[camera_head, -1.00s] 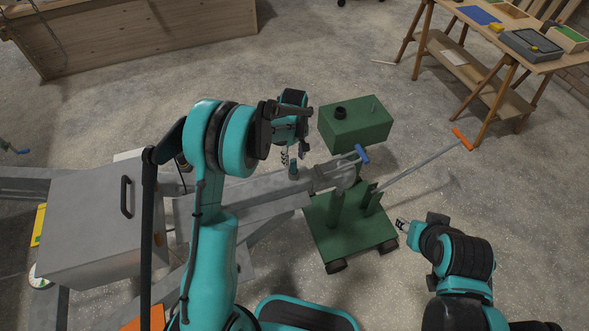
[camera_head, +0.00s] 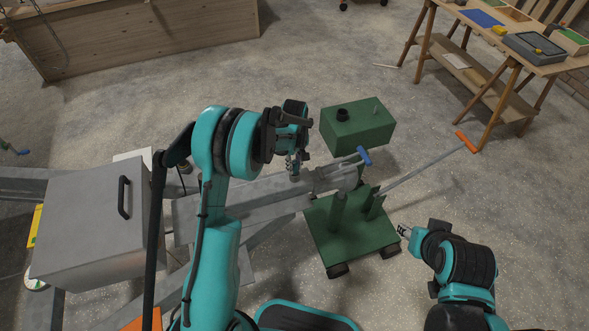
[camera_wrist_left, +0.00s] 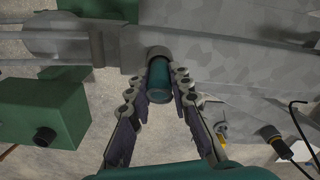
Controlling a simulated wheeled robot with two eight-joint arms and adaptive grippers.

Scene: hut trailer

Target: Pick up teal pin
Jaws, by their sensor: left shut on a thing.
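The teal pin (camera_wrist_left: 158,72) is a short upright cylinder between the fingers of my left gripper in the left wrist view. Its far end meets a grey collar on the metal tow beam (camera_head: 265,190). My left gripper (camera_head: 294,166) is above the beam near the coupling, shut on the pin. In the head view the fingers mostly hide the pin. My right gripper (camera_head: 403,230) is off to the right of the green cart, away from the pin. Its finger opening is too small to judge.
A green wheeled cart (camera_head: 326,234) with a green box (camera_head: 358,128) and a blue handle (camera_head: 364,156) stands by the coupling. A long bar with an orange grip (camera_head: 466,142) reaches right. A grey metal box (camera_head: 90,225) sits at left. Open floor lies behind.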

